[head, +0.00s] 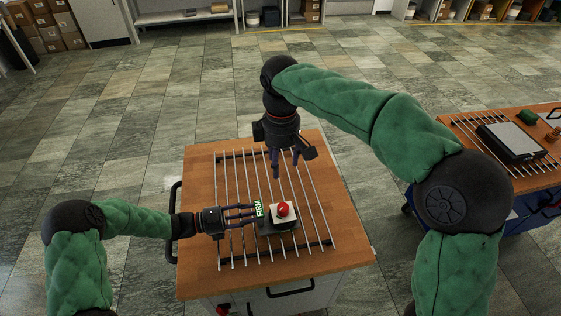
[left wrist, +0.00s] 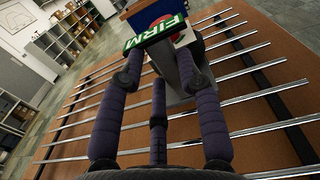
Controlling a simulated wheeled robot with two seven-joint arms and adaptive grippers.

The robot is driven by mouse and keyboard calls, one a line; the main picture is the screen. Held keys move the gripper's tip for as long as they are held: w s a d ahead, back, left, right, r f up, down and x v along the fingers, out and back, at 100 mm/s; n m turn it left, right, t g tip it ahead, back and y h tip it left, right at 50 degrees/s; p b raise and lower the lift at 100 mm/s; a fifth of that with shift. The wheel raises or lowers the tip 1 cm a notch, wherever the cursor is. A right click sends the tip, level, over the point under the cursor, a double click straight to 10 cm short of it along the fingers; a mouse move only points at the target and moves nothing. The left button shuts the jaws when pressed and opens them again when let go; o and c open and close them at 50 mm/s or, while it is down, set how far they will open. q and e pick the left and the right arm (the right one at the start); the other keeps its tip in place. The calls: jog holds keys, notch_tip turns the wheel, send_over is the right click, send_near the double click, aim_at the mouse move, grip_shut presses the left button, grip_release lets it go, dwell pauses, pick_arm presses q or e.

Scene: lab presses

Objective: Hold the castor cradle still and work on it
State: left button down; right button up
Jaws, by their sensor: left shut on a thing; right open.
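A small dark block with a pale top plate (head: 294,214) and a red dome (head: 283,209) sits on the metal rods; I take it for the castor cradle. A green sign reading FIRM (head: 258,208) is at its left side. My left gripper (head: 254,214) comes in from the left and is shut on the block. In the left wrist view, the sign (left wrist: 158,38) lies across the fingertips and partly hides the grey body (left wrist: 178,70) between the fingers (left wrist: 160,80). My right gripper (head: 286,172) is open and empty, pointing down above the rods, behind the block.
The rods form a rack (head: 240,165) on a wooden-topped cart (head: 200,240). A second wooden-topped bench (head: 480,120) at the right carries a flat dark device with a pale top (head: 513,141) and small items. Tiled floor around the cart is clear.

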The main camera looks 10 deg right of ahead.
pick_arm(q)
jog(key=c, duration=0.8)
grip_release()
jog(key=a, duration=1.1)
jog(key=shift+s+a, duration=0.2)
jog(key=shift+a, duration=0.35)
jog(key=shift+s, duration=0.15)
